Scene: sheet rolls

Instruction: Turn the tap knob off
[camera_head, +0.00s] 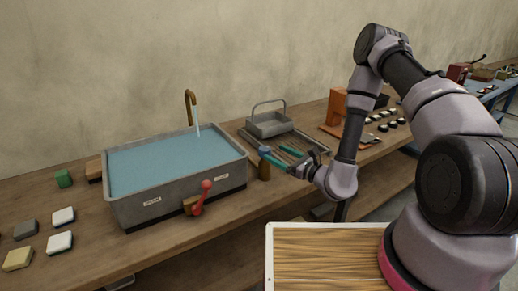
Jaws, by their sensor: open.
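The tap knob is a red lever (203,196) on the front face of the grey sink (125,207), near its right side. Its round red end points up and slightly right. The sink holds blue water (160,162). The curved brass tap (188,100) stands at the sink's back edge, and a pale stream of water falls from it.
Several whetstone-like blocks (60,242) lie left of the sink. An orange stand (336,107) is farther right. The space in front of the lever looks clear.

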